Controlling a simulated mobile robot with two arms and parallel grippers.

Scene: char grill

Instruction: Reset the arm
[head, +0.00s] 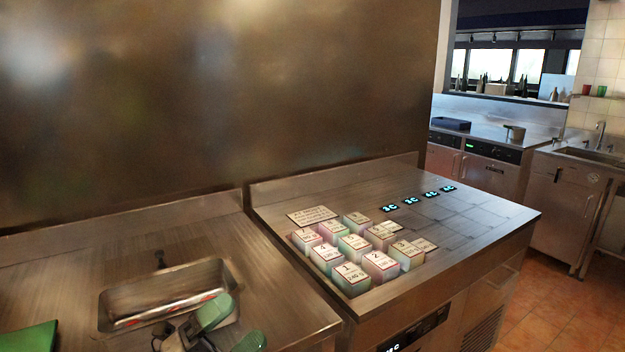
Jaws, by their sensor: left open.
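My left gripper (231,326) shows at the bottom of the head view, left of centre. It is dark with two green fingers, which are spread apart with nothing visible between them. It is over the front of the left steel counter (60,270), by the front right corner of a shallow rectangular metal basin (112,300). Part of the basin's front edge is hidden behind the gripper. My right gripper is not in view.
Several numbered, labelled blocks (351,279) stand on the right counter (490,225), beside lit blue displays (411,201). A green flat thing (28,338) is at the lower left corner. A tall metal wall (220,90) rises behind. Tiled floor (565,310) is open at right.

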